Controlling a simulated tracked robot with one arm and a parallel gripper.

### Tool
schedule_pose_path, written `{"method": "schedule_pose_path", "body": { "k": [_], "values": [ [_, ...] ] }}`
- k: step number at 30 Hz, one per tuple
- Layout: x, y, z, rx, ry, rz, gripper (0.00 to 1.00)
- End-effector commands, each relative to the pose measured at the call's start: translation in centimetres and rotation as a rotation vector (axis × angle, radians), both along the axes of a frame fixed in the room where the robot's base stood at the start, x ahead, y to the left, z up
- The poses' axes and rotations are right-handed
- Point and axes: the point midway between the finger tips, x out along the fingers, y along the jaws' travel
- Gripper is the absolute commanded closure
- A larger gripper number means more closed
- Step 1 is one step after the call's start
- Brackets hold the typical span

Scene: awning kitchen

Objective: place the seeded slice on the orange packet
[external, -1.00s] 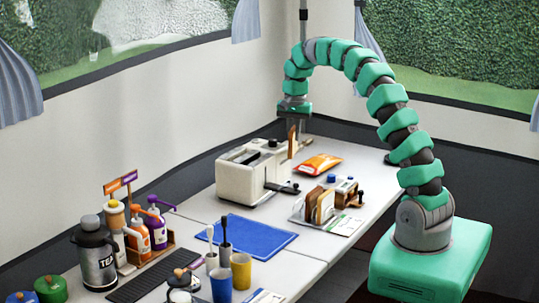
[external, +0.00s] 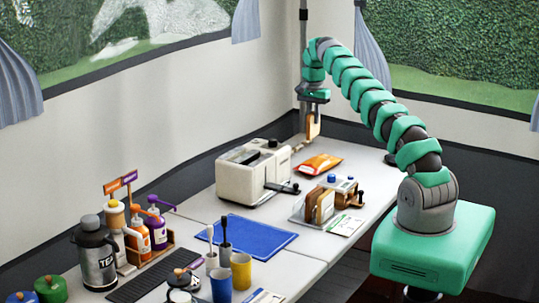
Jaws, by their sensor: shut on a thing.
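My gripper (external: 313,112) is shut on a tan bread slice (external: 313,128), the seeded slice, which hangs upright below the fingers. Seeds are too small to make out. The slice is in the air near the back corner, above and behind the orange packet (external: 318,164) in the picture. The orange packet lies flat on the white table to the right of the toaster, with a pale label on it. Nothing lies on the packet.
The cream toaster (external: 252,172) stands left of the packet, its dark lever sticking out toward the front right. A rack with brown slices (external: 320,204) and small jars (external: 342,184) stands in front of the packet. A blue mat (external: 247,233) lies further forward.

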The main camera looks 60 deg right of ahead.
Motion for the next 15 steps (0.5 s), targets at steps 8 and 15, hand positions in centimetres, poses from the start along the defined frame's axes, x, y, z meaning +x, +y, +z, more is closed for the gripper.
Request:
{"method": "schedule_pose_path", "body": {
  "k": [8,15],
  "values": [
    [-0.2,-1.8,0.0,0.001,-0.003,-0.065,0.99],
    [-0.3,-2.0,-0.8,0.004,-0.001,-0.074,0.99]
  ]
}}
